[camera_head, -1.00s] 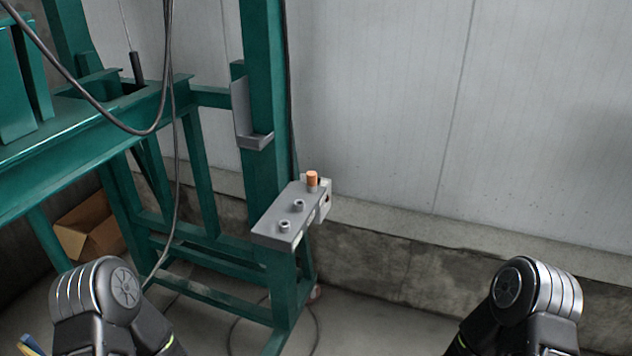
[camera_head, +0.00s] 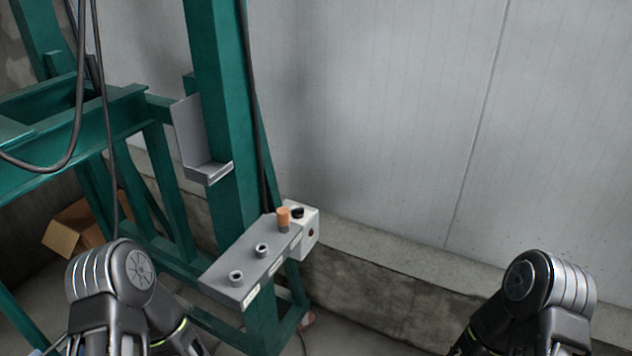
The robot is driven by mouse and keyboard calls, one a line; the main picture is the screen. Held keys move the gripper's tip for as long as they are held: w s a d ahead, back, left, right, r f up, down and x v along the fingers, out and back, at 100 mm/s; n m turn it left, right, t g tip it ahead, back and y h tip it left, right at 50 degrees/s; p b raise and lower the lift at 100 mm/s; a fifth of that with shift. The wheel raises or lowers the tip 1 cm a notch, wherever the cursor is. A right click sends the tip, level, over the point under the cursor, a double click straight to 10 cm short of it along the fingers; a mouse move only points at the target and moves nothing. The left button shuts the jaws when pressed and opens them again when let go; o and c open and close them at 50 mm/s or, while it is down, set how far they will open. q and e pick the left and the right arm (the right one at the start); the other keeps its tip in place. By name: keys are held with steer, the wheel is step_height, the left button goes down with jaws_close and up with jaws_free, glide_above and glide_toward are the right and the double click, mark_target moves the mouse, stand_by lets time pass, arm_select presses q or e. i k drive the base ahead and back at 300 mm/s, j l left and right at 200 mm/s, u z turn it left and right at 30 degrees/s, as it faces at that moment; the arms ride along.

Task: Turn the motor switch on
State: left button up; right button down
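A grey control box (camera_head: 244,266) is fixed to the green post, left of centre. Its top carries two small grey round knobs (camera_head: 262,250) and an orange cylindrical knob (camera_head: 283,216) at the far end. A white box with a black round knob (camera_head: 297,212) adjoins that far end. I cannot tell which of these is the motor switch. My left arm shows at the lower left and my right arm at the lower right, both apart from the control box. Neither gripper's fingers are in the frame.
A green steel frame (camera_head: 217,120) fills the left side, with a grey bracket (camera_head: 190,140) on its post and dark cables hanging. A cardboard box (camera_head: 78,228) lies behind.

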mark_target(296, 212)
steer(key=i+l, duration=0.3)
steer(key=i+l+u, duration=0.1)
steer(key=i+l, duration=0.2)
steer(key=l, duration=0.15)
steer(key=i+l+u, duration=0.1)
steer(key=i+l, duration=0.45)
steer(key=l, duration=0.2)
steer(key=i+l+u, duration=0.1)
steer(key=i+l, duration=0.15)
steer(key=l, duration=0.2)
